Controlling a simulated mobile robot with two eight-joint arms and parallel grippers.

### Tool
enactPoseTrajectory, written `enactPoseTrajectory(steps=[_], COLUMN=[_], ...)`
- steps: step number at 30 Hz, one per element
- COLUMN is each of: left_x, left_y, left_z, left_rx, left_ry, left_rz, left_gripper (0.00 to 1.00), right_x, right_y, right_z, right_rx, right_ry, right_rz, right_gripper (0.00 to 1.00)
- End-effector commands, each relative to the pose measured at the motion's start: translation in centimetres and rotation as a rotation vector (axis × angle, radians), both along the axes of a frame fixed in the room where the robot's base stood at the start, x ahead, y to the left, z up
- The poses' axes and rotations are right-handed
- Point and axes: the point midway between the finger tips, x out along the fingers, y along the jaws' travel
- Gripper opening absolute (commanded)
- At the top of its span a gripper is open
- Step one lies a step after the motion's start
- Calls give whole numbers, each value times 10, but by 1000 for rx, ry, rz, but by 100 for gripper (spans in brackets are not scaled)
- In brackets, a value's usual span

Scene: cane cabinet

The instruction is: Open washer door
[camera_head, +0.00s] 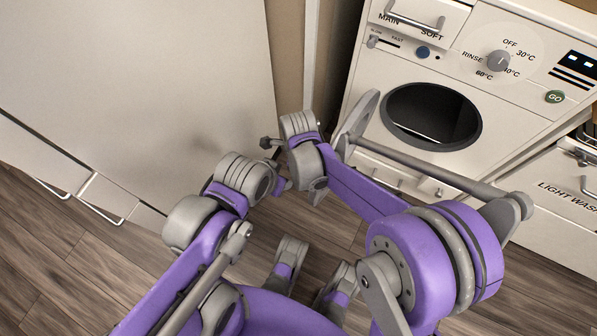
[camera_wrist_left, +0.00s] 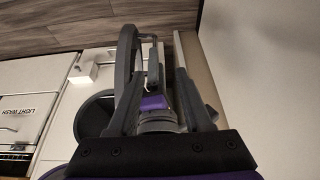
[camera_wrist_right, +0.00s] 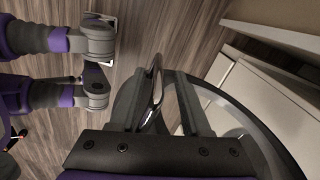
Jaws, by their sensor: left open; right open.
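The washer (camera_head: 515,95) stands at upper right in the head view, its round dark opening (camera_head: 432,114) uncovered. The round grey-rimmed door (camera_head: 362,112) is swung out on the opening's left side, seen nearly edge-on. In the right wrist view the door's rim (camera_wrist_right: 262,135) curves at right. There my right gripper (camera_wrist_right: 160,78) is open, with the shiny door handle (camera_wrist_right: 152,95) between its fingers; contact is unclear. In the left wrist view my left gripper (camera_wrist_left: 155,55) is open, and the door rim (camera_wrist_left: 126,60) shows beyond its left finger. Both fingertip pairs are hard to make out in the head view.
A large pale cabinet panel (camera_head: 140,80) fills the left of the head view, close to my left arm. A drawer marked Light Wash (camera_head: 565,190) is at right. Wooden floor (camera_head: 45,265) is free in front.

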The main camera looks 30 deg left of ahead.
Motion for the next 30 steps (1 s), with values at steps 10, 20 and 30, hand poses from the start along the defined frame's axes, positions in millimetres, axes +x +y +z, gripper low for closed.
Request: enactPoseTrajectory(steps=[10,20,30], left_x=[0,0,0], left_y=[0,0,0], left_z=[18,19,19], left_rx=[0,0,0], left_ry=[-6,-7,-6], left_rz=[0,0,0], left_gripper=[50,50,50], right_x=[0,1,1], right_y=[0,0,0], right_z=[64,74,73], right_rx=[0,0,0], right_ry=[-1,-1,-1], right_rz=[0,0,0], right_gripper=[47,47,47])
